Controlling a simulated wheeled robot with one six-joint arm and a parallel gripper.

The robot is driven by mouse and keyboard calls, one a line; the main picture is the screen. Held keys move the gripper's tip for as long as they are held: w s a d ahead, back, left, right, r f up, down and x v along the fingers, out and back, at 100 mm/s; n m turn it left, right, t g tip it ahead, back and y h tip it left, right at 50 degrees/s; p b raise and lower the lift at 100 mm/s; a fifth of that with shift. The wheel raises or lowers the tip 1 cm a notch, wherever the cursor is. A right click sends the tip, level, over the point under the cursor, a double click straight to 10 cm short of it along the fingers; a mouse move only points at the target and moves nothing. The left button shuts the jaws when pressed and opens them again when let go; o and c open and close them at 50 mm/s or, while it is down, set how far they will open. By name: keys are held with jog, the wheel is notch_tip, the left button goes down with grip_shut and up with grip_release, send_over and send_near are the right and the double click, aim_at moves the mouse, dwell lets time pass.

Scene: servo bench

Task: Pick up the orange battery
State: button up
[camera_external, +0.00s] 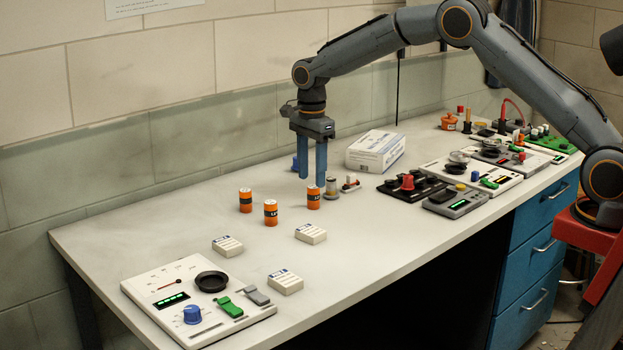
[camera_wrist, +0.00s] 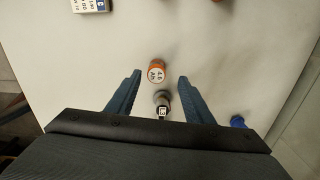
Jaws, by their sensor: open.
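Three orange batteries with dark bands stand upright on the bench: one at the left (camera_external: 245,200), one in the middle (camera_external: 270,213) and one at the right (camera_external: 313,198). My gripper (camera_external: 312,182) points down with its blue fingers apart and empty, just above and behind the right battery. In the wrist view an orange battery (camera_wrist: 156,71) shows between the fingertips (camera_wrist: 159,75). A grey cylinder (camera_external: 331,189) stands close beside the right battery; it also shows between the fingers in the wrist view (camera_wrist: 162,99). Contact between fingers and battery cannot be seen.
Small white boxes (camera_external: 311,234) and a white control panel (camera_external: 164,288) lie toward the front left. A larger white carton (camera_external: 376,151) stands behind right of my gripper. A blue object (camera_external: 295,162) is partly hidden behind the fingers. Panels and devices (camera_external: 455,201) crowd the right side.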

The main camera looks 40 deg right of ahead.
aim_at(314, 187)
jog(key=shift+s+f+p, duration=0.2)
jog(key=shift+f+p, duration=0.5)
jog(key=shift+f, duration=0.9)
jog(key=shift+s+f+p, duration=0.15)
jog(key=shift+f+p, duration=0.55)
jog(key=shift+f, duration=0.85)
jog(key=shift+c, duration=0.4)
grip_shut()
